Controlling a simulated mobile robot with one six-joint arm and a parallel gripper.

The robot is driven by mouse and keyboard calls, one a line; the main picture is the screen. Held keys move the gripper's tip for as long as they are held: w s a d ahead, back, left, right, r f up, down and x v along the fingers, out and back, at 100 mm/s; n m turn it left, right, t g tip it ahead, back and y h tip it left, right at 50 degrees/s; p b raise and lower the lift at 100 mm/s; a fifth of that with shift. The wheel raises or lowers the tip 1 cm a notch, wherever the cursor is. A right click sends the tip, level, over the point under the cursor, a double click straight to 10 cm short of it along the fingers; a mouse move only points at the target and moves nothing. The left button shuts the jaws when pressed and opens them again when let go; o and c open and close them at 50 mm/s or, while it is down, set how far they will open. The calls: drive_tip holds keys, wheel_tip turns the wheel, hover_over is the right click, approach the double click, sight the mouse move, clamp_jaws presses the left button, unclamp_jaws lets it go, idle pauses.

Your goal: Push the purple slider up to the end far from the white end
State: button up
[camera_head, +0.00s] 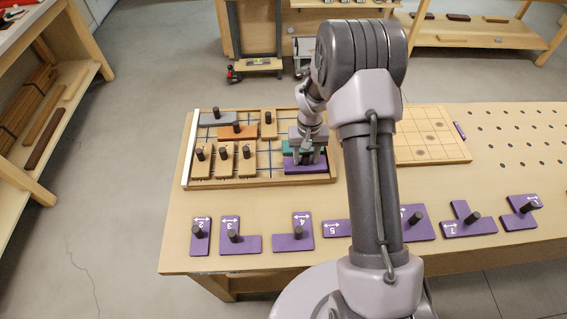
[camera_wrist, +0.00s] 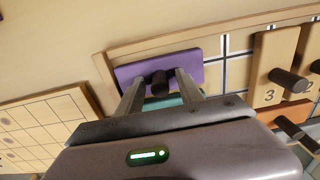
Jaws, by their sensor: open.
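The purple slider (camera_head: 304,169) lies in the front right corner of the wooden tray (camera_head: 262,184), whose white end (camera_head: 190,150) is at the left. In the wrist view the slider (camera_wrist: 190,62) has a dark upright peg (camera_wrist: 160,84). My gripper (camera_head: 306,158) is over the slider, and its open fingers (camera_wrist: 158,82) stand on either side of the peg. The slider's end far from the white end is close to the tray's end wall (camera_wrist: 104,72); I cannot tell whether they touch. My gripper hides part of the slider.
A teal piece (camera_head: 289,146) lies just behind the slider. Orange (camera_head: 238,131), grey (camera_head: 216,118) and several tan pieces (camera_head: 225,160) share the tray. Numbered purple pieces (camera_head: 240,239) line the bench front. A gridded board (camera_head: 432,140) lies to the right.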

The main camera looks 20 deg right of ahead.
sight(306, 155)
drive_tip(key=shift+r+p, duration=2.45)
drive_tip(key=shift+r, duration=1.3)
drive_tip(key=shift+r, duration=0.1)
drive_tip(key=s+a+r+t+b, duration=0.1)
drive_tip(key=s+a+r+b, duration=0.15)
drive_tip(key=r, duration=0.35)
drive_tip(key=s+a+r+m+t+b, duration=0.1)
drive_tip(key=s+a+r, duration=0.1)
drive_tip(key=s+r, duration=0.25)
drive_tip(key=s+a+r+t+b, duration=0.1)
drive_tip(key=s+a+r+b, duration=0.1)
drive_tip(key=r, duration=0.5)
drive_tip(key=s+a+r+t+y+b, duration=0.1)
drive_tip(key=s+a+b, duration=0.1)
drive_tip(key=s, duration=0.6)
drive_tip(key=s+a+r+m+t+y+b, duration=0.1)
drive_tip(key=s+a+b, duration=0.1)
drive_tip(key=s, duration=0.7)
drive_tip(key=shift+a+t, duration=0.4)
